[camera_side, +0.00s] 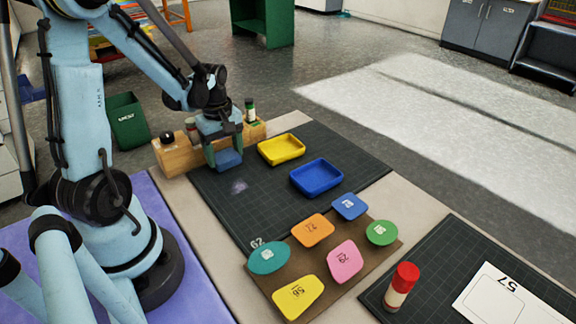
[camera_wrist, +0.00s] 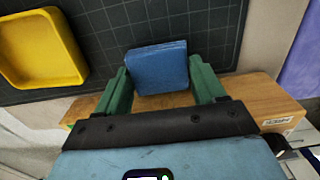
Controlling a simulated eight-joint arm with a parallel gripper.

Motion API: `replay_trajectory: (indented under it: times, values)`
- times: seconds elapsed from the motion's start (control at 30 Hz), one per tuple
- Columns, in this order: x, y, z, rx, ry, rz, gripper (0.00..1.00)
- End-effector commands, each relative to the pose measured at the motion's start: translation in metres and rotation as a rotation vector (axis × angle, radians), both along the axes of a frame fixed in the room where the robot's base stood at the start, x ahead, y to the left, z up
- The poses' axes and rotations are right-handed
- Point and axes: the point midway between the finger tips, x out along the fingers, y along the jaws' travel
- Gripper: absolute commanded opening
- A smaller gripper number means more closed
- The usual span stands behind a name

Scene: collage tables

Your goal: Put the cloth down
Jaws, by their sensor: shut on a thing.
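The cloth, a folded blue pad (camera_side: 229,161), is held between the green fingers of my gripper (camera_side: 224,151). In the wrist view the cloth (camera_wrist: 158,66) fills the space between the two fingertips (camera_wrist: 160,84). My gripper is at the far left part of the dark gridded board (camera_side: 215,197), in front of the wooden block holder (camera_side: 172,158). I cannot tell whether the cloth touches the board or hangs just above it. A pale smudge (camera_side: 239,187) lies on the board in front of the cloth.
A yellow tray (camera_side: 281,161) and a blue tray (camera_side: 331,190) stand to the right on the board. Several numbered coloured pieces lie on a brown panel (camera_side: 320,250) nearer the camera. A red-capped bottle (camera_side: 401,287) stands at the front right. The board around the smudge is clear.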

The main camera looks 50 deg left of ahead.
Motion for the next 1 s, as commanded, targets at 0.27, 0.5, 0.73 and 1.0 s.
replay_trajectory:
  times: [0.27,0.5,0.73,1.0]
  values:
    - [0.000,0.000,-0.003,0.000,0.000,0.000,0.40]
    - [0.000,0.000,-0.003,0.000,0.000,0.000,0.95]
    - [0.000,0.000,-0.002,0.000,0.000,0.000,0.95]
    - [0.000,0.000,0.020,0.000,0.000,0.000,0.95]
